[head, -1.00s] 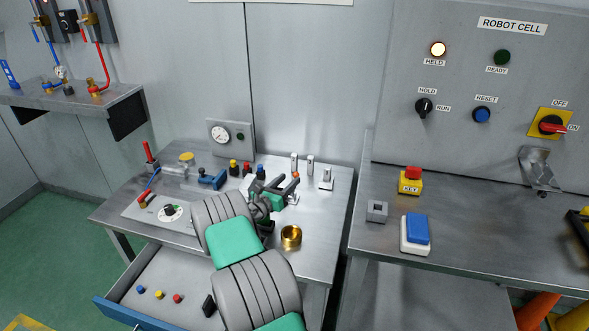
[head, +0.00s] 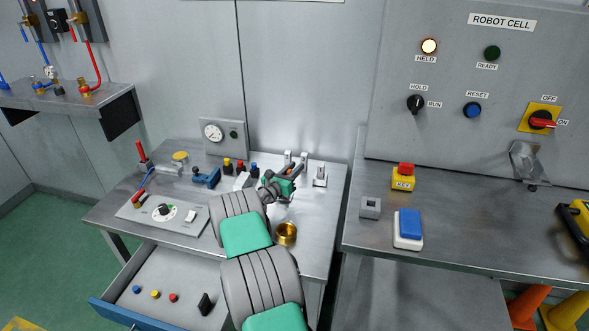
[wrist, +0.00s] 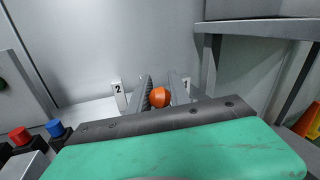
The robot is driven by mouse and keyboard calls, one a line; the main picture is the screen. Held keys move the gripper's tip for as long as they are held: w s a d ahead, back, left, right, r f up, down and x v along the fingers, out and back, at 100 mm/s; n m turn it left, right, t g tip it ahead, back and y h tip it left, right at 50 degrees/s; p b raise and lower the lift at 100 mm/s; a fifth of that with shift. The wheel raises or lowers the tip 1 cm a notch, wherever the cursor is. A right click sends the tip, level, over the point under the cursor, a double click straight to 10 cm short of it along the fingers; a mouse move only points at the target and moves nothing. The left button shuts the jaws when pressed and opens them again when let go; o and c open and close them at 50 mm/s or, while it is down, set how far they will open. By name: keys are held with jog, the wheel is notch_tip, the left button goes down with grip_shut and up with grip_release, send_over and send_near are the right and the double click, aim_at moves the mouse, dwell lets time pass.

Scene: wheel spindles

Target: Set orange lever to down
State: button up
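The orange lever's round knob (wrist: 160,97) shows in the wrist view between the two dark fingers of my gripper (wrist: 162,88). The fingers are close together, one on each side of the knob, and look pressed against it. In the head view my gripper (head: 284,175) is at the row of levers near the back right of the left table. The lever's stem and base are mostly hidden behind the fingers, so its tilt cannot be told. A grey lever (head: 320,174) stands just right of my gripper. A plate marked 2 (wrist: 118,95) is left of the fingers.
A brass cup (head: 286,233) stands in front of my gripper. Red, yellow and blue buttons (head: 241,168) are to its left. A gauge box (head: 224,135) stands behind. An open drawer (head: 150,270) juts out below. The right bench (head: 450,225) is across a gap.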

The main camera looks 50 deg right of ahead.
grip_shut()
dwell(0.9)
